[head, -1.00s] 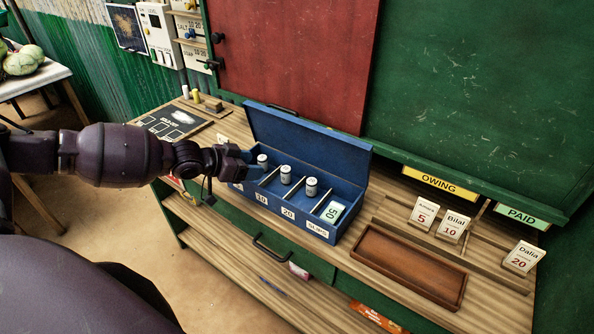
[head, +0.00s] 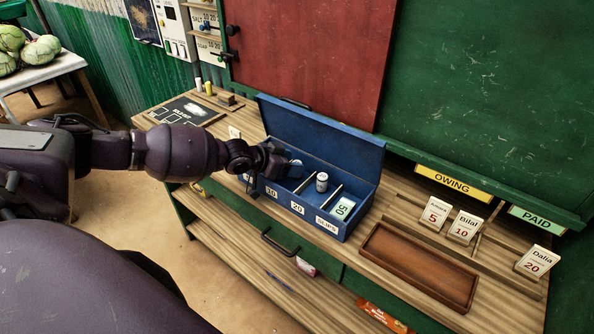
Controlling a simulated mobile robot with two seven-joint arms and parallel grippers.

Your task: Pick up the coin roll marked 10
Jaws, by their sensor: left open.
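The blue coin box (head: 330,228) stands open on the counter, with compartments labelled 10, 20 and SLIPS at its front. A pale coin roll (head: 296,171) stands upright in the 10 compartment, partly covered by my left gripper (head: 286,166). The gripper is open at this roll; I cannot tell whether its fingers touch it. Another coin roll (head: 321,182) stands upright in the 20 compartment, right of the gripper. The compartment at the far left is hidden behind my gripper. I cannot read marks on the rolls. My right gripper is not in view.
A green-white slip marked 50 (head: 342,208) lies in the SLIPS compartment. An empty wooden tray (head: 368,246) lies right of the box. Name cards (head: 465,227) stand behind it under OWING and PAID signs. The raised box lid (head: 320,138) stands behind the compartments.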

